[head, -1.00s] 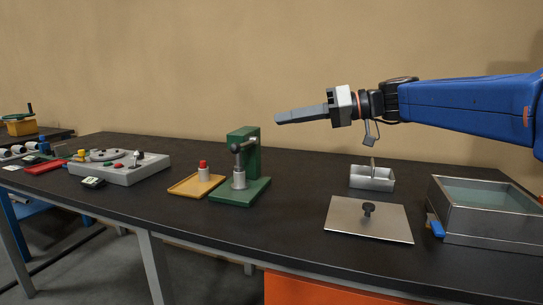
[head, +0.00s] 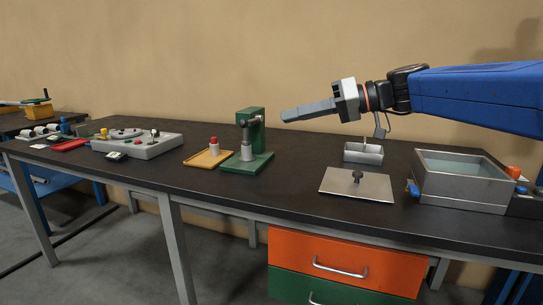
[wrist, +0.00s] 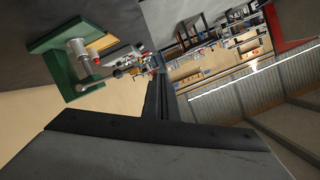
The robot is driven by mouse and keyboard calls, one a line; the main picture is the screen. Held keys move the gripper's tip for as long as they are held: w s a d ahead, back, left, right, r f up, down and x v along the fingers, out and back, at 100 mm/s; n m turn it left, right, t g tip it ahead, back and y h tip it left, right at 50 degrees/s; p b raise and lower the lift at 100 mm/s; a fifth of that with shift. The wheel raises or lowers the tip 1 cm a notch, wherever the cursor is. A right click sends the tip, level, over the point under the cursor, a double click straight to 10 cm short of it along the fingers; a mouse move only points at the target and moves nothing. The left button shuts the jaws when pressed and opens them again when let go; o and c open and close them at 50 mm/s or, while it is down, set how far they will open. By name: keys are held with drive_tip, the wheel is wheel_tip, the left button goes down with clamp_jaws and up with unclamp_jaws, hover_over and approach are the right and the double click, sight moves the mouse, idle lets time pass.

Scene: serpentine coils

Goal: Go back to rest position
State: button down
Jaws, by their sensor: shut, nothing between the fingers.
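My gripper (head: 308,111) is at the end of my blue arm, raised above the back of the dark workbench (head: 300,195) and pointing left. Its fingers are together with nothing between them. In the wrist view my gripper (wrist: 158,95) fills the lower middle as dark finger surfaces. The fingertips are left of the small grey metal box and to the right of the green press (head: 246,160), apart from both. The press also shows at upper left in the wrist view (wrist: 45,42).
A yellow tray (head: 196,162) with a red-topped cylinder (head: 214,146) is beside the press. A flat metal lid (head: 340,188) and a metal tank (head: 455,197) are at right. A grey control panel (head: 150,151) is at left. Air around my arm is clear.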

drive_tip(key=s+d+f+m+h, duration=0.3)
drive_tip(key=s+d+f, duration=0.4)
drive_tip(key=f, duration=0.4)
drive_tip(key=s+d+f+m+h, duration=0.2)
drive_tip(key=s+d+f+h, duration=0.4)
drive_tip(key=s+d+f, duration=0.2)
drive_tip(key=s+d+f+m+t+h, duration=0.1)
drive_tip(key=s+d+f+m+h, duration=0.2)
drive_tip(key=f, duration=1.2)
drive_tip(key=s+d+h, duration=0.2)
drive_tip(key=s+d, duration=0.3)
drive_tip(key=s, duration=0.2)
drive_tip(key=shift+s+d+f+m, duration=0.2)
drive_tip(key=shift+s+f+m, duration=0.05)
drive_tip(key=shift+s+m, duration=0.1)
